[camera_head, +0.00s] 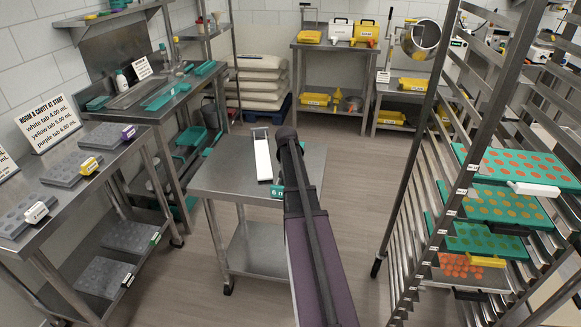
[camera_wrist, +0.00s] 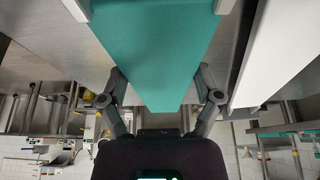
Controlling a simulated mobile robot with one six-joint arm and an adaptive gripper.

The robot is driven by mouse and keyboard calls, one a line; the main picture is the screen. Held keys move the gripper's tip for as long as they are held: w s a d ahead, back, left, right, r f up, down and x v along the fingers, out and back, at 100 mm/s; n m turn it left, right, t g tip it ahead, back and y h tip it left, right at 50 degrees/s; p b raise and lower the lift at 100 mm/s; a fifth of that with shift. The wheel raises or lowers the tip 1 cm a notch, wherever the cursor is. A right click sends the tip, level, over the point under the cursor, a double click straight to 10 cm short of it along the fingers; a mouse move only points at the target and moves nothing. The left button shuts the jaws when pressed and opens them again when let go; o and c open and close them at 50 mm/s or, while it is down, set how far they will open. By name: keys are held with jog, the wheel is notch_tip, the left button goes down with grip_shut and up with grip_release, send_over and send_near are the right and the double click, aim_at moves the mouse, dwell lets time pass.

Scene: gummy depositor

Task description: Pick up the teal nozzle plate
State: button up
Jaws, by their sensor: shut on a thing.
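The teal nozzle plate (camera_wrist: 155,50) fills the upper middle of the wrist view, its narrow end toward my wrist. My gripper (camera_wrist: 160,85) is shut on it, with one finger against each side edge. In the head view my arm hides the gripper and most of the plate. A small teal piece with a "6 m" label (camera_head: 276,191) shows just left of my arm over the steel table (camera_head: 225,178). Whether the plate touches the table or is clear of it I cannot tell.
A white bar-shaped plate (camera_head: 262,158) lies on the table left of my arm; a white slab (camera_wrist: 285,50) is close beside the teal plate in the wrist view. A rack with teal trays (camera_head: 500,205) stands at right. A bench with grey moulds (camera_head: 72,172) stands at left.

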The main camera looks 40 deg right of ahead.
jog(key=shift+r+p, duration=0.6)
jog(key=shift+r, duration=0.25)
jog(key=shift+r+p, duration=0.8)
jog(key=s+d+r+p, duration=0.1)
jog(key=s, duration=1.5)
jog(key=shift+d, duration=0.35)
